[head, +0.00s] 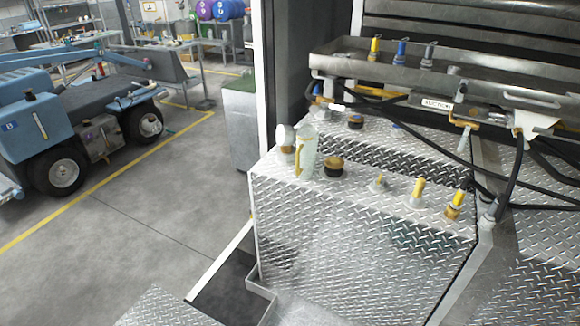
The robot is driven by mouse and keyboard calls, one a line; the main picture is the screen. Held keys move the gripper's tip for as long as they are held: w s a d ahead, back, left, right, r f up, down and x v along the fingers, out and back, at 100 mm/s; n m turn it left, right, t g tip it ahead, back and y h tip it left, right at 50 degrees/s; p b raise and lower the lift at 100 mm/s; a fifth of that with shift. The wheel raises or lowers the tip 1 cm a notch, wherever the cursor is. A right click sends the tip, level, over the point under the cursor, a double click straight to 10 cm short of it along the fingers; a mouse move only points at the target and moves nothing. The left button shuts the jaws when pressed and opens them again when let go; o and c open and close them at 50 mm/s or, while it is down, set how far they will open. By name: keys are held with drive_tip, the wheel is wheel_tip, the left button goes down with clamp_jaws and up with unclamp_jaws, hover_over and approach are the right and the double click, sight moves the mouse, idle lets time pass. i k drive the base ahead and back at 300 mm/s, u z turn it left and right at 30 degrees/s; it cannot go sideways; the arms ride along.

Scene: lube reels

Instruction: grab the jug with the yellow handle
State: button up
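A pale, greenish-white jug (309,146) stands upright on top of the diamond-plate metal box (350,238), near its back left corner. Its yellow handle (300,159) is on the side toward the camera, a little left. A round white-faced part (285,137) is close to its left. A black cap with a brass-coloured base (334,166) is close to its right. My gripper is not in view in the head view.
Several yellow-topped fittings (418,190) stand along the box top to the right. A metal tray (480,83) with hoses hangs above and behind. A post (258,70) rises behind the jug. Open floor (130,215) lies left, with a blue vehicle (70,120) beyond.

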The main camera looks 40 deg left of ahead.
sight(307, 135)
drive_tip(key=z, duration=0.1)
drive_tip(key=k, duration=0.55)
drive_tip(key=u, duration=2.35)
drive_tip(key=i, duration=1)
